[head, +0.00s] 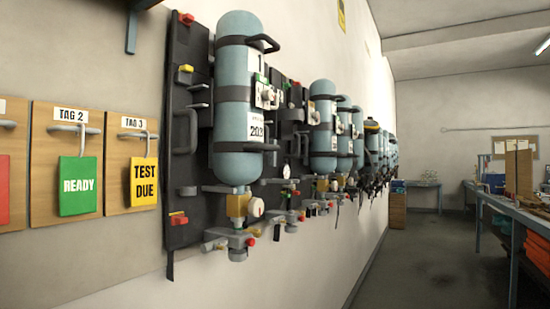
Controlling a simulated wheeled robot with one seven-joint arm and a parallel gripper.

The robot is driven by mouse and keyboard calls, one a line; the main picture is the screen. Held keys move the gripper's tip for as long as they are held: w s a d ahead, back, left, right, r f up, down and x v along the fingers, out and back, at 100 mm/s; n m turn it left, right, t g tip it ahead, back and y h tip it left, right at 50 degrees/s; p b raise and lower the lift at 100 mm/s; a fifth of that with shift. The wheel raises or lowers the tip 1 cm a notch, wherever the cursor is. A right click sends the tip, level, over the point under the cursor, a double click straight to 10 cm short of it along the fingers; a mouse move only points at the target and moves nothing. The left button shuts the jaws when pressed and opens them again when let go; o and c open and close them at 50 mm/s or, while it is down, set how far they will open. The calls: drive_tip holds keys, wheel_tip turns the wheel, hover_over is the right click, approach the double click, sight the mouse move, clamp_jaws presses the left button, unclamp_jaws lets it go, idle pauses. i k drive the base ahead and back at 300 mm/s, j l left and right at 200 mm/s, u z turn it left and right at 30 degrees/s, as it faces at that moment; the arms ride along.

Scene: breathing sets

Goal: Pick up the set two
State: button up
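Several breathing sets hang in a row along the left wall. The nearest set (237,150) has a pale blue upright cylinder on a black backplate, with a yellow valve block and a gauge below. A white number label on it seems to read 1. The second set in the row (322,145) hangs just beyond, with a similar blue cylinder, black handle and white labels. Its number is too small to read surely, and its backplate is partly hidden by the nearest set. My gripper is not in view.
Wooden tag boards on the near wall carry a green READY tag (78,186) and a yellow TEST DUE tag (144,182). A blue-framed workbench (515,207) stands along the right. The grey floor (430,260) between is clear.

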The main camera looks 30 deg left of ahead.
sight(268, 187)
drive_tip(key=i+u, duration=0.1)
drive_tip(key=u, duration=0.3)
drive_tip(key=i+u, duration=0.15)
drive_tip(key=u, duration=0.25)
drive_tip(key=i+u, duration=0.1)
drive_tip(key=u, duration=0.3)
